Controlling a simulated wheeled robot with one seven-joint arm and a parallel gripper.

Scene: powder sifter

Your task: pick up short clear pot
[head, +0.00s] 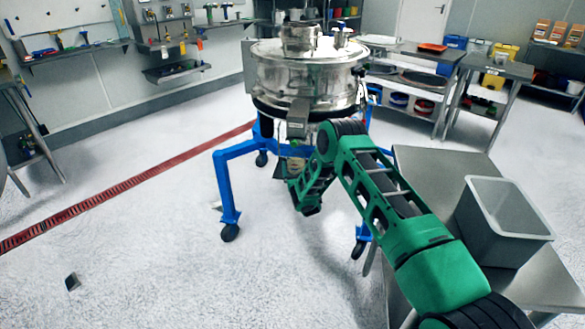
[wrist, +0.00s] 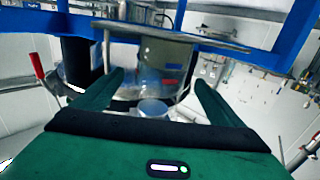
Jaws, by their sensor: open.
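My gripper (wrist: 158,82) is open, its two green fingers spread apart in the wrist view. A small pale bluish round shape (wrist: 154,108), perhaps the short clear pot, shows between the fingers; its outline is unclear and I cannot tell its distance. No contact with the fingers shows. In the head view, my gripper (head: 308,198) is low beside the blue stand, below the sifter. I cannot make out the pot in the head view.
The steel sifter (head: 305,80) stands on a wheeled blue frame (head: 229,185), whose bars cross the top of the wrist view. A grey bin (head: 505,235) sits on a steel table (head: 430,170) at right. The floor at left is mostly clear.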

